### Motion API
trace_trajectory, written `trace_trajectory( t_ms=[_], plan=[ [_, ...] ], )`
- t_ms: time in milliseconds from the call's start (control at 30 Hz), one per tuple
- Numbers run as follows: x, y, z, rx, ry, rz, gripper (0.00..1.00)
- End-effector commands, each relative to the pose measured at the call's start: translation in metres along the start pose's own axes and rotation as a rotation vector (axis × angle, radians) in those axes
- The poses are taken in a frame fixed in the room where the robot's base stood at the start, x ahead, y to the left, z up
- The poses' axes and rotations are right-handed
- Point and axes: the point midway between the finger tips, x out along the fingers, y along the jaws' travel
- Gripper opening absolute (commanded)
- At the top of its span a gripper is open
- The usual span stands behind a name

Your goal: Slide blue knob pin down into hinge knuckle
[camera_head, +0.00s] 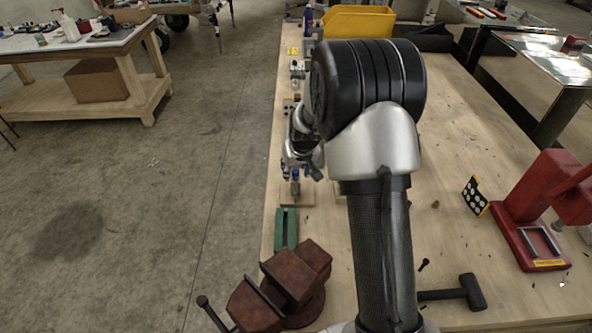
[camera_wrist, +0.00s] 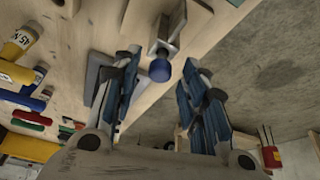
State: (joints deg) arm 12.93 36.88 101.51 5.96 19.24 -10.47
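The blue knob (camera_wrist: 160,70) of the pin shows in the wrist view between my fingertips, at the end of a grey metal hinge part (camera_wrist: 168,30). My gripper (camera_wrist: 163,60) is open, with a finger on each side of the knob and visible gaps to both. In the head view my gripper (camera_head: 303,168) is low over the bench's left side. A small blue spot, likely the knob (camera_head: 295,173), shows just below it, above a small wooden block (camera_head: 297,197). The pin's shaft and the knuckle bore cannot be made out.
A green block (camera_head: 286,229) and a dark red vise (camera_head: 281,288) stand nearer on the bench. A red press (camera_head: 535,215), a patterned marker plate (camera_head: 474,196) and a black mallet (camera_head: 468,293) are to the right. A yellow bin (camera_head: 357,22) is at the back.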

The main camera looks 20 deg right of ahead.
Motion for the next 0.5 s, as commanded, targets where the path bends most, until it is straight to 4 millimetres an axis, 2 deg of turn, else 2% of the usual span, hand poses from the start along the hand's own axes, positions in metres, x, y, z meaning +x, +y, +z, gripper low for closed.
trace_trajectory(
  t_ms=[33, 300, 500],
  plan=[
    [-0.013, 0.000, -0.002, 0.000, 0.003, 0.001, 0.40],
    [-0.072, 0.000, -0.001, 0.000, 0.003, 0.001, 0.40],
    [-0.100, 0.000, 0.000, 0.000, 0.001, 0.000, 0.40]
  ],
)
